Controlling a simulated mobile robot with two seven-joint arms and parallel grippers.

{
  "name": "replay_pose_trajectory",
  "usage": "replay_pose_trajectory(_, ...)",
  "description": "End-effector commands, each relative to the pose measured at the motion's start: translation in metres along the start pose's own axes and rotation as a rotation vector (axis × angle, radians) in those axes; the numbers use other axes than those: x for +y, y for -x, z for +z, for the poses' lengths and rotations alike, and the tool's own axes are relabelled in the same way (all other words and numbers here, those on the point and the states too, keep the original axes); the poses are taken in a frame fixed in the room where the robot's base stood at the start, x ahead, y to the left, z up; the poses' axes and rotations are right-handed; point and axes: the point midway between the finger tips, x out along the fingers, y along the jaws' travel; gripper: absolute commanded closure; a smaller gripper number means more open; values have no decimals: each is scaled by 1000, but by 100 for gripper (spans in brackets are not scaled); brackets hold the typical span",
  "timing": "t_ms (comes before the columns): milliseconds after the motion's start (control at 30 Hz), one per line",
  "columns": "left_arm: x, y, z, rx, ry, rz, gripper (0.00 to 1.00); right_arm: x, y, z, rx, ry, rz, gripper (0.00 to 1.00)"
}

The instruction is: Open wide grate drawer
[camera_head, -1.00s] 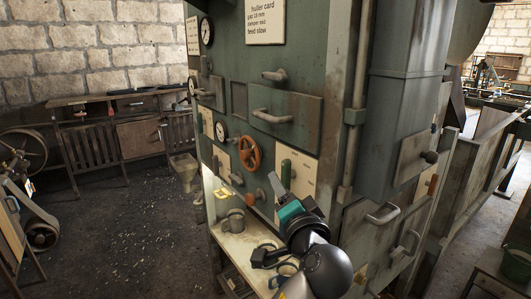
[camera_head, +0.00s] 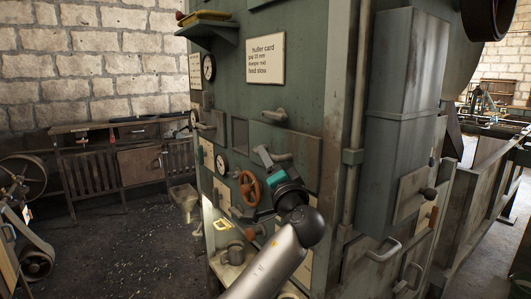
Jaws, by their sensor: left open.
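A wide green drawer front (camera_head: 306,158) with a grey bar handle (camera_head: 283,156) is set in the side of the green machine and looks closed. I take it as the wide grate drawer. My left gripper (camera_head: 264,153) is open, with its fingers in front of the drawer's handle and overlapping its left part in the picture. I cannot tell whether they touch the handle. The gripper's dark body with a teal band covers the drawer's lower left part. My right gripper is not in view.
A smaller handle (camera_head: 275,115) sits above the drawer. An orange handwheel (camera_head: 250,188) is just left of my gripper. A vertical pipe (camera_head: 353,130) runs along the machine's corner to the right. The floor (camera_head: 120,245) at left is mostly open.

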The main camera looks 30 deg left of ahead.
Motion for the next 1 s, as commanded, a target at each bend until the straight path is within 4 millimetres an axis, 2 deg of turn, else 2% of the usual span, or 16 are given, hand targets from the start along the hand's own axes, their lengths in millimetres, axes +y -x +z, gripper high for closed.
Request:
replay_pose_trajectory(33, -2, -8, 0, -2, -1, -1, 48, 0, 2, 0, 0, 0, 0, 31)
replay_pose_trajectory(233, 0, -25, 0, -1, 0, -1, 48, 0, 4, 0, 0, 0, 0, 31)
replay_pose_trajectory(600, 0, -29, 0, 0, 0, 1, 48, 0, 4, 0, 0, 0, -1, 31)
replay_pose_trajectory(1000, 0, -28, 0, 0, 0, 1, 92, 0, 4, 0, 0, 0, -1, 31)
